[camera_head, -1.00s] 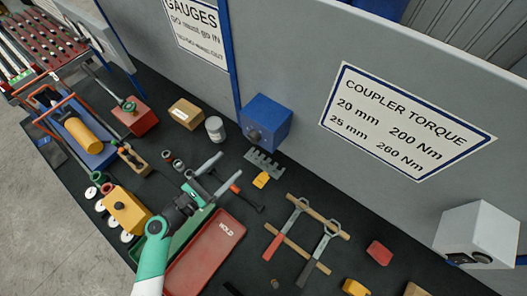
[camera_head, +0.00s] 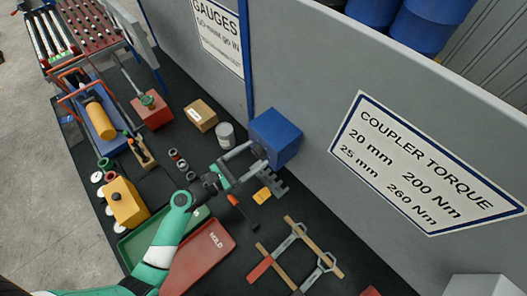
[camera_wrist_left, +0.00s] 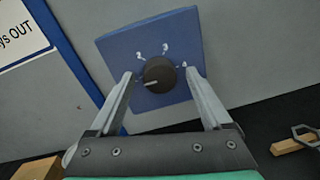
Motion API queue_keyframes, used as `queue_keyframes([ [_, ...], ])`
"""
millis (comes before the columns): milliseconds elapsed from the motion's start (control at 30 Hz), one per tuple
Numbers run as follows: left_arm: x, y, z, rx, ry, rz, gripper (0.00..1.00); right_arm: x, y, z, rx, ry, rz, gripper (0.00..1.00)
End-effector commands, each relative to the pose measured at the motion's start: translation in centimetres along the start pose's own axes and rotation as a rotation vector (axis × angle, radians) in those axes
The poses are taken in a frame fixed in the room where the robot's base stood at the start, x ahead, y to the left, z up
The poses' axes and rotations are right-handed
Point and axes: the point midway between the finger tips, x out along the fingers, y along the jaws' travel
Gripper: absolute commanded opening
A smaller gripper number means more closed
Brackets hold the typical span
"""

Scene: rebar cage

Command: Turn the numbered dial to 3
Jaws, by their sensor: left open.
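The numbered dial is a round black knob (camera_wrist_left: 160,75) on the face of a blue box (camera_head: 284,136) by the grey wall. In the left wrist view, 2, 3 and 4 are readable around the knob's upper side. A pale mark on the knob points left and slightly down, away from the 3. My left gripper (camera_head: 250,163) is open in front of the box. In the left wrist view, its two fingers stand left and right of the knob with gaps on both sides. My right gripper is not in view.
A grey can (camera_head: 225,135) and a cardboard box (camera_head: 200,115) stand left of the blue box. A grey toothed piece (camera_head: 277,182) and a yellow block (camera_head: 262,196) lie just below it. A red tray (camera_head: 198,258) is beneath my left arm. The wall rises behind.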

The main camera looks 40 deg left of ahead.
Motion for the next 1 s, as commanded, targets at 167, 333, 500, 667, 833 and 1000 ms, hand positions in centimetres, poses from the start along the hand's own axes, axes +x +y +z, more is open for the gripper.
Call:
queue_keyframes([
  [167,0.03,0.04,-0.01,0.000,0.000,0.001,0.82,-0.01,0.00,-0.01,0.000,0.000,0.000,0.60],
  [333,0.03,0.04,0.00,0.000,0.000,0.001,0.61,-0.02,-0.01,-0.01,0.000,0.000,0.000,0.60],
  [500,0.03,0.03,0.00,0.000,0.000,0.001,0.30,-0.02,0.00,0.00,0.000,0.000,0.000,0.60],
  [667,0.02,0.03,0.00,0.000,0.000,0.001,0.01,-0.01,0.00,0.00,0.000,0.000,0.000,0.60],
  [833,0.02,0.02,0.00,0.004,0.000,0.000,0.00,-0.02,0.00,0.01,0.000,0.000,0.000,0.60],
  [1000,0.03,0.02,0.00,0.035,0.002,0.000,0.00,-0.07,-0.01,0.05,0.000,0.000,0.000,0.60],
])
